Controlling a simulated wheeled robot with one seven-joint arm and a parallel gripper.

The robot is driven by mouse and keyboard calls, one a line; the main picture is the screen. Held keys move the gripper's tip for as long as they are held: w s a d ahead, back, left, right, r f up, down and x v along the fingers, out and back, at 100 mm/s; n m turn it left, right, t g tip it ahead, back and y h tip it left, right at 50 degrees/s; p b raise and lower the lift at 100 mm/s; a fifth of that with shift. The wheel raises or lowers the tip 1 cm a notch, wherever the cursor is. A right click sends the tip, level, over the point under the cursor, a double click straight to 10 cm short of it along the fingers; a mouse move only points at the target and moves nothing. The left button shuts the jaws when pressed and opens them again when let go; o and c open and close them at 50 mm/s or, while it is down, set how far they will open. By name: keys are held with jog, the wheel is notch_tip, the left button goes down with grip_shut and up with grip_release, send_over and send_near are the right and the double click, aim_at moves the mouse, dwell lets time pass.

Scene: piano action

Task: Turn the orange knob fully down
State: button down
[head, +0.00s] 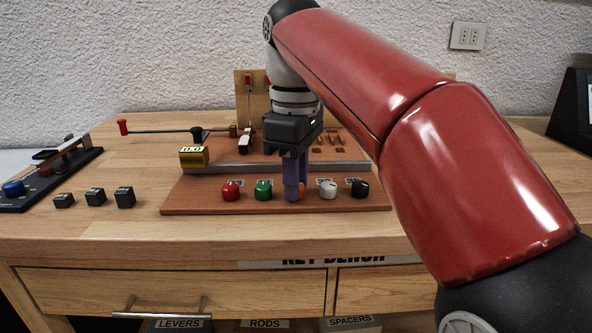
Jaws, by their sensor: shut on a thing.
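The orange knob (301,190) is on the front strip of the wooden board, between the green knob and the white knob. Only a small orange part shows beside my fingers. My gripper (295,196) points straight down over it, its bluish fingers shut on the knob. The fingers hide most of the knob, so its pointer and how far it is turned cannot be seen.
Close on the left are the green knob (264,188) and red knob (231,191); on the right are the white knob (328,189) and black knob (359,188). A metal rail (225,168) runs behind. Small dark blocks (95,197) stand at left.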

jog(key=n+p, duration=0.1)
jog(key=n, duration=0.1)
jog(key=shift+r+n, duration=0.15)
jog(key=shift+n, duration=0.15)
jog(key=n+p, duration=0.1)
jog(key=n, duration=0.2)
jog(key=shift+n, duration=0.3)
jog(key=n, duration=0.3)
jog(key=shift+n, duration=2.1)
jog(key=c, duration=1.2)
grip_release()
